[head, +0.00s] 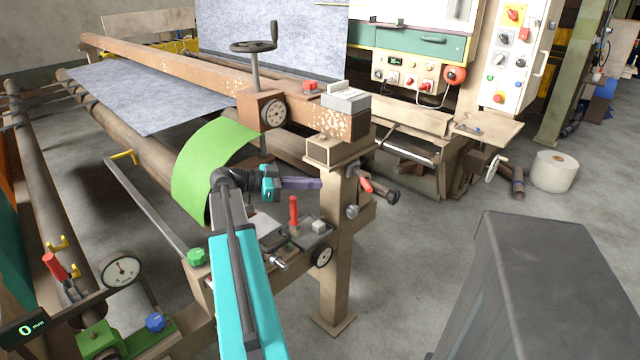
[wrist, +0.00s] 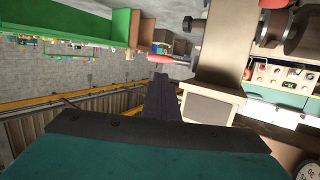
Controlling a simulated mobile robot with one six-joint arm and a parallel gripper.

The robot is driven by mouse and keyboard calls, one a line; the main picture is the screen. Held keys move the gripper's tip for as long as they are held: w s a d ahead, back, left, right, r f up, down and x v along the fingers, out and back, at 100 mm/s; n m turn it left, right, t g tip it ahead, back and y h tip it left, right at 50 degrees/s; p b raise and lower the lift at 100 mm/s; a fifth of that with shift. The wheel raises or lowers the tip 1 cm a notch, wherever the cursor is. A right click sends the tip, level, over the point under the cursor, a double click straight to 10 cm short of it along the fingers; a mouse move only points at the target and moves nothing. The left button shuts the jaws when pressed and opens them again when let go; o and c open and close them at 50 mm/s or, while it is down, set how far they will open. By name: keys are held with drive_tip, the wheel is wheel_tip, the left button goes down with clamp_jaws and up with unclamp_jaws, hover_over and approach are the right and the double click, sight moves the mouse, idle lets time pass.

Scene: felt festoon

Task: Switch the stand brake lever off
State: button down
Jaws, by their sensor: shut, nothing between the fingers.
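My gripper (head: 316,184) has dark purple fingers closed together. It points right toward the tan stand post and holds nothing. In the wrist view my closed fingers (wrist: 160,80) reach up the middle. A red lever handle (head: 294,210) stands upright on a small plate below the fingers in the head view. Another red handle (head: 366,185) slants out to the right of the post, near a dark shaft end (head: 392,196). The wrist view shows a red handle (wrist: 160,59) just past the fingertips; contact cannot be told. Which handle is the stand brake lever is not clear.
The tan stand post (head: 338,250) is close to my fingers. A green sheet (head: 212,165) hangs over a roller behind my arm. A handwheel (head: 255,46) and dial rise above. Another red lever (head: 54,266) is at far left.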

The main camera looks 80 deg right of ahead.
sight(363, 180)
drive_tip(key=p+x, duration=0.2)
drive_tip(key=x, duration=1.1)
